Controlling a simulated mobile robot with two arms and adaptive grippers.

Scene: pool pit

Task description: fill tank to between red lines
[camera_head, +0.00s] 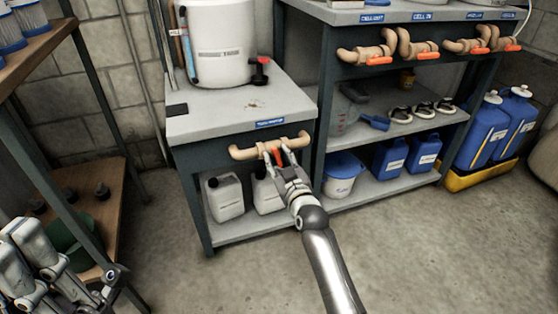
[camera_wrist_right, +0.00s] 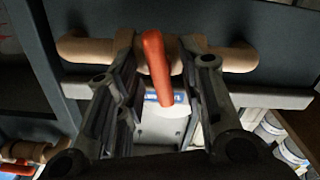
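The white tank (camera_head: 222,40) stands upright on the grey-topped bench (camera_head: 205,122). I see no red lines or liquid level on its visible side. A tan pipe valve (camera_head: 243,153) with a red handle (camera_head: 274,156) is on the bench front, under a blue label. My right gripper (camera_head: 280,153) is at this valve. In the right wrist view the red handle (camera_wrist_right: 157,68) lies between the two spread fingers (camera_wrist_right: 163,75), with gaps showing. My left gripper (camera_head: 35,262) is at the lower left, partly cut off; its finger opening is unclear.
A red-and-black tap (camera_head: 260,71) is at the tank's base. Another bench (camera_head: 345,15) on the right carries several tan valves with red handles. White jugs (camera_head: 224,197) and a blue-lidded bucket (camera_head: 342,174) stand below. A shelf rack (camera_head: 62,187) is at left. The floor in front is clear.

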